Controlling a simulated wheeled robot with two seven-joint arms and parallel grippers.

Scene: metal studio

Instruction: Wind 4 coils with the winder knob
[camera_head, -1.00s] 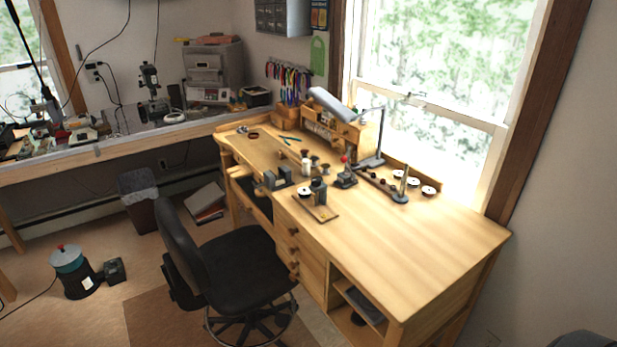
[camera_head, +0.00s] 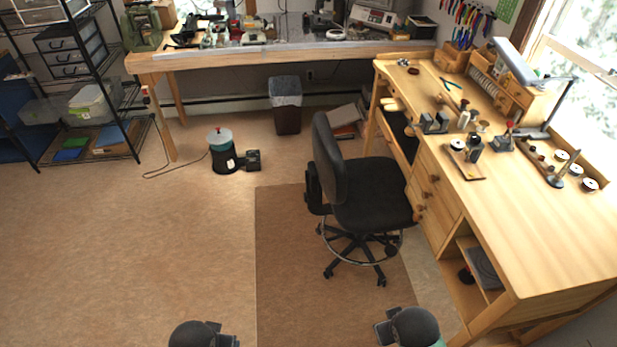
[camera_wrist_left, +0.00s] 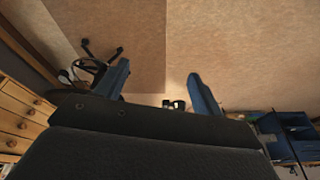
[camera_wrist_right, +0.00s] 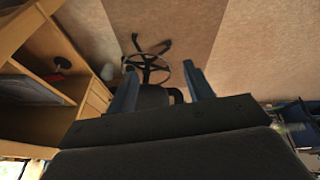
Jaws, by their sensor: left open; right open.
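In the head view, a small device on a wooden base (camera_head: 467,168) stands near the front edge of the workbench (camera_head: 545,210); it looks like the winder. It carries a white-faced spool (camera_head: 458,145) and a dark upright part (camera_head: 474,147). A knob on it is too small to make out. Another small dark device with a red top (camera_head: 507,134) stands behind it to the right. My left gripper (camera_wrist_left: 159,69) is open and empty, facing the floor and chair. My right gripper (camera_wrist_right: 161,70) is open and empty, facing the chair base. Both are well away from the bench.
A black swivel chair (camera_head: 355,185) stands on a brown mat (camera_head: 300,280) before the bench. A lamp (camera_head: 548,105) and a tray of spools (camera_head: 545,160) are on the bench. The floor at left is clear.

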